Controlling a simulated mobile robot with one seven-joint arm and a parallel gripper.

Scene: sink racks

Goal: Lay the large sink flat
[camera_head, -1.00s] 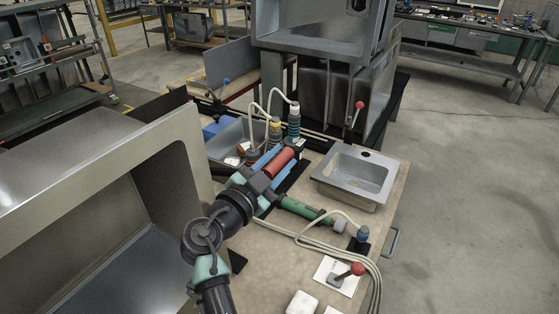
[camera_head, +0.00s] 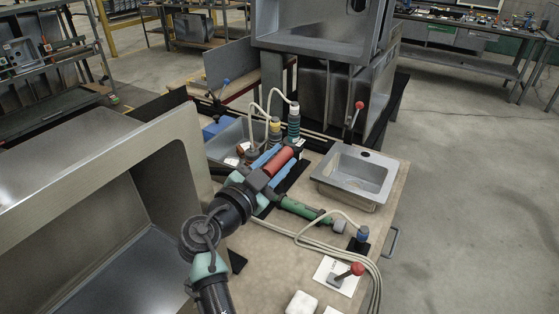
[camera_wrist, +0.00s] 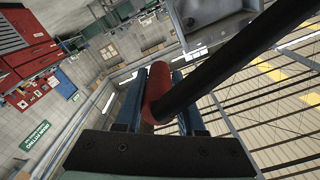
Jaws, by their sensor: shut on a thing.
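A large grey metal sink (camera_head: 100,160) fills the left foreground of the head view. It stands tilted on its side, its open basin facing right and toward the camera; its lower part is cut off by the frame. My gripper (camera_head: 277,163) is to the right of it, over the bench, with its blue fingers on either side of a red cylindrical handle (camera_head: 281,160). In the wrist view the fingers (camera_wrist: 157,95) are shut on the red handle (camera_wrist: 157,88), and a black rod (camera_wrist: 232,60) runs from it to the upper right. I cannot tell what the rod joins.
A small sink (camera_head: 355,176) lies on the bench (camera_head: 265,262) at right. Bottles with hoses (camera_head: 293,122), a green tool (camera_head: 300,209) and a red-knobbed lever (camera_head: 356,269) crowd the bench. Another big sink (camera_head: 320,45) stands on the rack behind. The floor at right (camera_head: 465,220) is clear.

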